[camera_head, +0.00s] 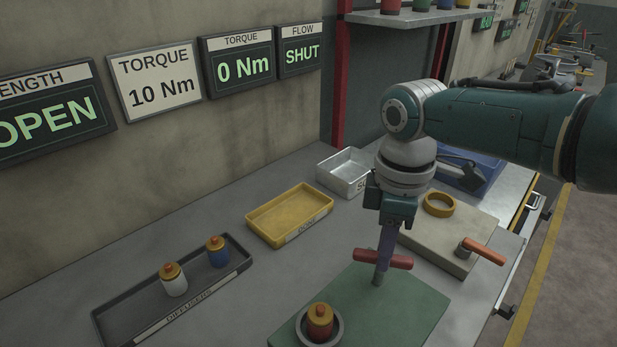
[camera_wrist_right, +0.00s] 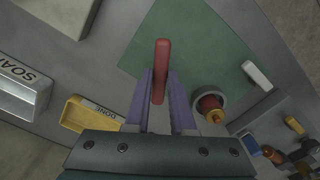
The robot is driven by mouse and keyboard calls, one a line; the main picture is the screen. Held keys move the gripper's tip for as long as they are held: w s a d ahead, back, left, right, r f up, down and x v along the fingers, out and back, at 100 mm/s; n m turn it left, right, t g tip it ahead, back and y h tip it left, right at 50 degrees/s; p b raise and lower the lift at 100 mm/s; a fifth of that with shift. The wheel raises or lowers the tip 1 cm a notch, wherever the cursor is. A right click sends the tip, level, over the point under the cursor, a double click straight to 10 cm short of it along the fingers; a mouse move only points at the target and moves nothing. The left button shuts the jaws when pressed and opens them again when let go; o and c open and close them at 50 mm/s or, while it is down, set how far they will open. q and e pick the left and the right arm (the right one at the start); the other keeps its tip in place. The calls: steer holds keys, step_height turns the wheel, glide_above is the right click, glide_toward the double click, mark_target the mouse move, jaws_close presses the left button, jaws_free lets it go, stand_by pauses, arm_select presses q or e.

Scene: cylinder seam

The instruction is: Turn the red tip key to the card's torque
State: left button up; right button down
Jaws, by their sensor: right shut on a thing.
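The red tip key (camera_head: 400,262) has a red crossbar handle on a grey shaft and stands over the green mat (camera_head: 425,305). My right gripper (camera_head: 386,250) reaches down from above and is shut on its handle. In the right wrist view the red bar (camera_wrist_right: 162,60) lies between the purple fingers of my right gripper (camera_wrist_right: 160,105). The white card (camera_head: 155,82) reads TORQUE 10 Nm. The torque display (camera_head: 239,66) beside it reads 0 Nm. A red cylinder with a gold top (camera_head: 320,320) stands in a grey ring on the mat. My left gripper is out of view.
A yellow tray (camera_head: 290,215) is empty. A dark diffuser tray (camera_head: 110,318) holds a white and a blue cylinder. A beige block (camera_head: 430,240) bears a yellow ring and an orange-handled lever (camera_head: 484,251). The flow display (camera_head: 300,55) reads SHUT; another (camera_head: 45,125) reads OPEN.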

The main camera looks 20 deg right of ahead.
steer(key=shift+m, duration=0.9)
steer(key=c, duration=0.8)
jaws_free()
steer(key=shift+o, duration=0.2)
steer(key=shift+r, duration=0.1)
